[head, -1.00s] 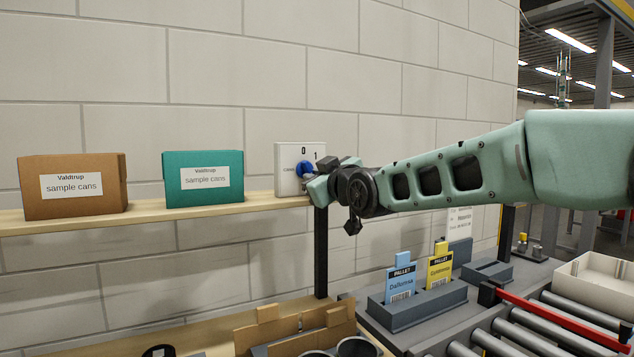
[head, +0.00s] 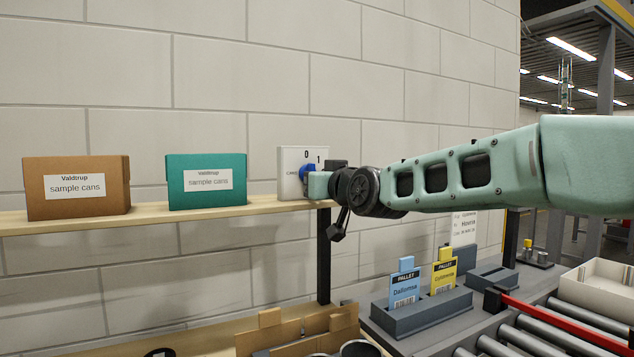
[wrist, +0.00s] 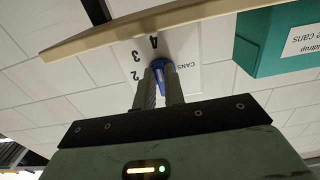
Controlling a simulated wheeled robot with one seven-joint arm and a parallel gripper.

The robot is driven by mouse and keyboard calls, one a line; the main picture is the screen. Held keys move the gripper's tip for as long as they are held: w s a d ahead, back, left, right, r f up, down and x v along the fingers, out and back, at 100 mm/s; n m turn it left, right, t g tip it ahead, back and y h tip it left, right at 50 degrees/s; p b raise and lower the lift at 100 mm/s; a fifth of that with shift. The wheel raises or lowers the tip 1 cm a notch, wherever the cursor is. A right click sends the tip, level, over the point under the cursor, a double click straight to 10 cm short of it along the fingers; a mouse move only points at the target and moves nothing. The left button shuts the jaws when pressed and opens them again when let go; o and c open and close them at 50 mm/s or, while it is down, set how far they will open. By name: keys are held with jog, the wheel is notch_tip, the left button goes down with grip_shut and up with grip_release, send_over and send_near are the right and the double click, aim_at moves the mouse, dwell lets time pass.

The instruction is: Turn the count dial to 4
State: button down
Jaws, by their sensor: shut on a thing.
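The count dial is a blue knob (head: 307,171) on a white panel (head: 290,180) on the wall, at the right end of the shelf. In the head view the panel shows 0 and 1 at its top. My gripper (head: 314,186) is at the dial from the right and hides the rest of the numbers. In the wrist view the panel (wrist: 192,50) appears turned over, with 2, 3, 4 and CANS legible. There the blue dial (wrist: 160,67) sits between the fingers of my gripper (wrist: 162,76), which are shut on it. I cannot tell which number it points to.
A brown box (head: 78,205) and a teal box (head: 205,196) stand on the wooden shelf (head: 150,216) left of the panel. Pallet cards (head: 404,290) stand in a grey holder below. A roller conveyor (head: 520,340) with a red bar is at lower right.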

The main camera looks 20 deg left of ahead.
jog(key=shift+f, duration=0.15)
jog(key=c, duration=1.5)
grip_release()
jog(key=b+v, duration=0.4)
jog(key=v, duration=1.3)
jog(key=shift+s+d, duration=0.15)
jog(key=shift+s, duration=0.05)
